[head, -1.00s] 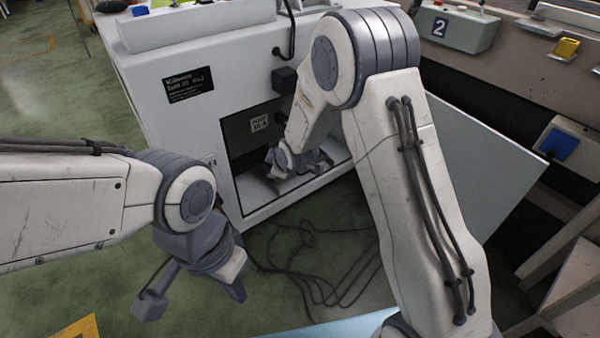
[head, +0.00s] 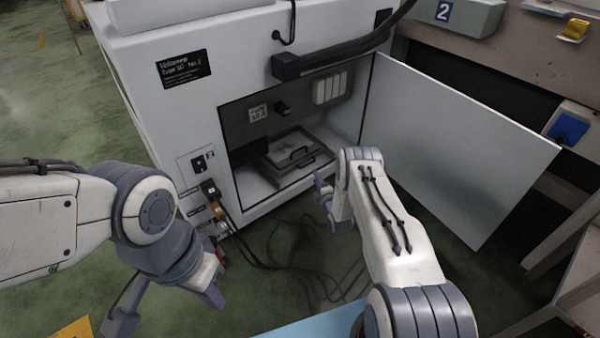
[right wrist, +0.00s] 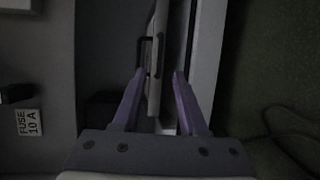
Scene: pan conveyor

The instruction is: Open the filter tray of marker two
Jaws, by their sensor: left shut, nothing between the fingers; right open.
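The marker (head: 135,110) is a white cabinet whose label reads No 2. Its front compartment is open and dark inside. A grey filter tray (head: 318,158) with a dark bar handle (head: 293,158) lies on the compartment floor. My right gripper (head: 322,185) is open, just outside the compartment at its lower right. In the right wrist view the tray (right wrist: 154,85) and its handle (right wrist: 143,52) show beyond the open fingers (right wrist: 159,76); contact cannot be told. My left gripper (head: 213,285) is shut and empty, low in front of the cabinet's left side.
The open white door (head: 460,140) stands out to the right of the compartment. A breaker switch (head: 281,107) and a fuse label (head: 257,114) are on the compartment's back panel. Loose cables (head: 300,255) lie on the green floor.

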